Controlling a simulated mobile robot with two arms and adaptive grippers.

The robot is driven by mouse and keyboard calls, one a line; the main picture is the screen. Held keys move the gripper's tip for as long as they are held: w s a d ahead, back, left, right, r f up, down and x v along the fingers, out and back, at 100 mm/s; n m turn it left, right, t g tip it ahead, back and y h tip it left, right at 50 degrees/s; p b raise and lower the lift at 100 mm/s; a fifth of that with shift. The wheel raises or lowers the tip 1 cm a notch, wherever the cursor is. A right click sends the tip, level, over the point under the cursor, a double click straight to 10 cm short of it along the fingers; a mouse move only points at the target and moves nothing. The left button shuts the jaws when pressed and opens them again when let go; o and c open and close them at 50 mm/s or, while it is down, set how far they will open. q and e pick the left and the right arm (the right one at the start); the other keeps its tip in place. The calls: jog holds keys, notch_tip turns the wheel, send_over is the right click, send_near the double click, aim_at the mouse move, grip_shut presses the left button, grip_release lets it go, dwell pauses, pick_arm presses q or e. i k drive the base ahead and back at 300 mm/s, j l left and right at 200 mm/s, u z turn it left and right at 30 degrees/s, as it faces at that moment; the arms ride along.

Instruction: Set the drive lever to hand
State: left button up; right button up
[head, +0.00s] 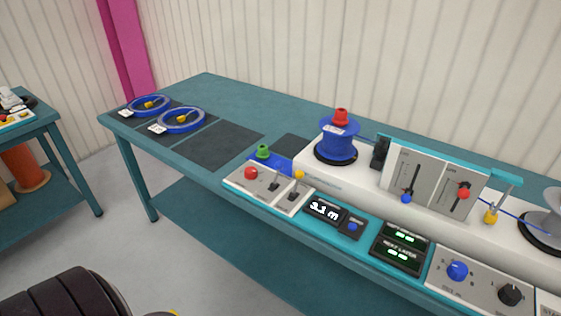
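An upright grey panel on the machine carries two slotted levers. The left lever has a blue knob (406,198) low in its slot. The right lever has a red knob (463,194) around mid-height. Their labels are too small to read, so I cannot tell which is the drive lever. Two small dark switches, one (274,186) beside the red button and one (293,196) to its right, sit on the white front panel; their labels are unreadable too. Neither of my grippers is in view.
A blue reel (338,143) with a red cap sits on the white machine. A grey reel (548,215) stands at the right edge. A display (325,210) reads 3.1 m. Blue rings (181,120) lie on dark mats at the far left of the teal table (262,109).

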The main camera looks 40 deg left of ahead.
aim_at(279, 165)
jog(key=u, duration=1.65)
jog(key=i+j, duration=0.55)
jog(key=j, duration=0.15)
